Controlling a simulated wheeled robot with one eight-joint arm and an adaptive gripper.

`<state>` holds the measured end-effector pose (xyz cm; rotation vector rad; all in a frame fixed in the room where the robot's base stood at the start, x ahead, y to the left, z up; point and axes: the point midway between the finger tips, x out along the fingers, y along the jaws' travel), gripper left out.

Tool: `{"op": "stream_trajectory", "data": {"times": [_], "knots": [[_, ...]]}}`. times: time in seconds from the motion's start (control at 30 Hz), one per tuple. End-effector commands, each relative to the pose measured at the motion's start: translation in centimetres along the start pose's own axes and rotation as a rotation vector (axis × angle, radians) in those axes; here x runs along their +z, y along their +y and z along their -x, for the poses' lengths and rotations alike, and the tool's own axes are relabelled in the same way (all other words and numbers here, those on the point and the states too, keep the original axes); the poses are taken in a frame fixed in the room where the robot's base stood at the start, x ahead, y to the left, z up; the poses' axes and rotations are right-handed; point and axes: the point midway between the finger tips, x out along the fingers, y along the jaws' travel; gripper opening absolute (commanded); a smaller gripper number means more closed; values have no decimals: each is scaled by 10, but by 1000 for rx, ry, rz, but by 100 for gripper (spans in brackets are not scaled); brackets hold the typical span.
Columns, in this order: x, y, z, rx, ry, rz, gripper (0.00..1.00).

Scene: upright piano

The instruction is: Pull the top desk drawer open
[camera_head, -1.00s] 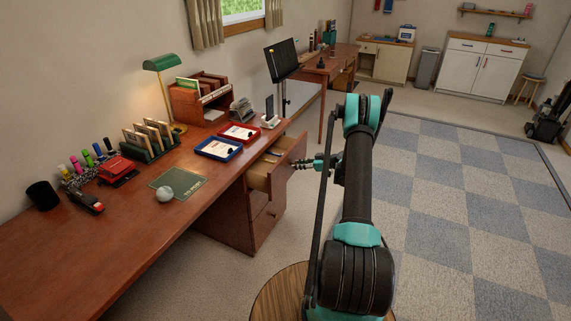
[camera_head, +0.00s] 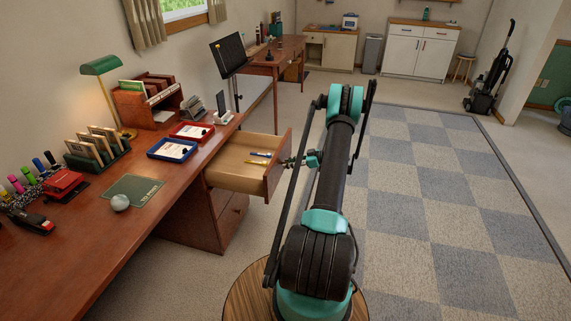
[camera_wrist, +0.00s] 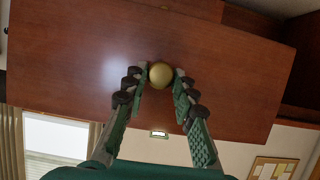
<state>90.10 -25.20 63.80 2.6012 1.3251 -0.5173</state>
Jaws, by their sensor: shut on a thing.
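The top desk drawer (camera_head: 232,176) is pulled well out from the desk (camera_head: 190,213), and its pale wooden inside shows with a few small pens or pencils lying in it. My gripper (camera_head: 286,163) is at the drawer's front face in the head view, partly hidden by my arm. In the wrist view my gripper (camera_wrist: 160,78) has its two fingers on either side of a round brass knob (camera_wrist: 160,73) on the reddish wooden drawer front (camera_wrist: 75,60). The fingertips are closed on the knob.
The desktop holds a blue tray (camera_head: 172,149), a red tray (camera_head: 191,131), a green lamp (camera_head: 100,66) and a letter rack (camera_head: 95,148). Lower drawers (camera_head: 232,215) are shut. Open checkered carpet (camera_head: 430,180) lies to the right.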

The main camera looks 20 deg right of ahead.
Motion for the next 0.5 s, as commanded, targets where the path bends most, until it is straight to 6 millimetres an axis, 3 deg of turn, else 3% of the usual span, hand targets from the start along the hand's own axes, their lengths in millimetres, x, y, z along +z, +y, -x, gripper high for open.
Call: {"op": "stream_trajectory", "data": {"times": [0.3, 0.33, 0.5], "knots": [[0, 0, 1, 0, 0, 0, 0], [0, 0, 1, 0, 0, 0, 27], [0, 0, 0, 0, 0, 0, 47]]}}
